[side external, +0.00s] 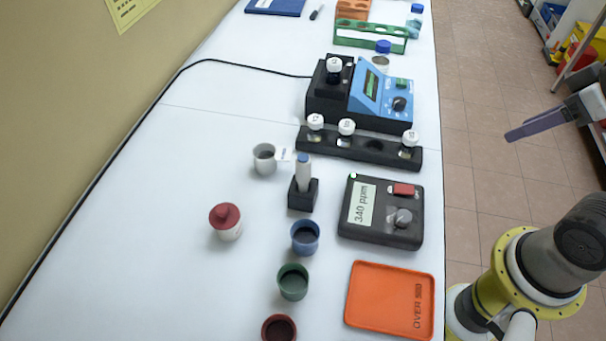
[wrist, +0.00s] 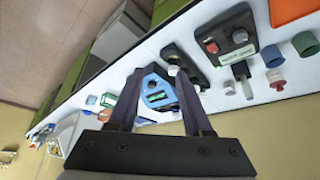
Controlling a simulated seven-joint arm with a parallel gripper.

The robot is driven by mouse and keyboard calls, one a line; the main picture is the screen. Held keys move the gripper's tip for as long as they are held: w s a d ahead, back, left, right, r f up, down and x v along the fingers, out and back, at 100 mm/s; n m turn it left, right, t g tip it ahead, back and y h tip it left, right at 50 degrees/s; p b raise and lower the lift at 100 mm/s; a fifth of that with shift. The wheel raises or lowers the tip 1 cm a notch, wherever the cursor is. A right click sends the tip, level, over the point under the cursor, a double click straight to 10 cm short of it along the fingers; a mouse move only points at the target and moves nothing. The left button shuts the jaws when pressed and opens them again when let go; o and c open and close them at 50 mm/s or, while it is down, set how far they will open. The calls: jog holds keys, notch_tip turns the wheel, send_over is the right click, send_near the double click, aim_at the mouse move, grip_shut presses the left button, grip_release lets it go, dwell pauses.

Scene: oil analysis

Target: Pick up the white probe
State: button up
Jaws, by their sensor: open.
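The white probe (side external: 303,176) has a blue top and stands upright in a small black holder (side external: 303,197) on the white table, left of the black 340 ppm meter (side external: 360,227). In the wrist view, a small pale probe shape (wrist: 247,88) shows at the dark holder (wrist: 240,70), right of my fingers. My gripper (side external: 513,134) is off the table's right edge in the side view, above the floor and well apart from the probe. Its two fingers are spread in the wrist view (wrist: 157,76), with nothing held between them.
Near the probe are a grey-white cup (side external: 264,160), a red-topped bottle (side external: 226,222), a blue cup (side external: 305,237), a green cup (side external: 293,282) and a dark red cup (side external: 278,329). A black vial rack (side external: 377,152) stands behind. An orange tray (side external: 372,318) lies front right. The table's left is clear.

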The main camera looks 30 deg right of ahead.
jog(key=shift+o, duration=1.4)
jog(key=w+a+r+n+g, duration=0.1)
jog(key=w+a+r+n, duration=0.2)
jog(key=w+r+n, duration=0.4)
jog(key=n+g, duration=0.5)
jog(key=n, duration=0.6)
send_over(304, 160)
notch_tip(304, 160, down, 6)
notch_tip(304, 160, down, 8)
jog(key=shift+r, duration=0.1)
jog(key=shift+w+f, duration=0.2)
jog(key=shift+f, duration=2.6)
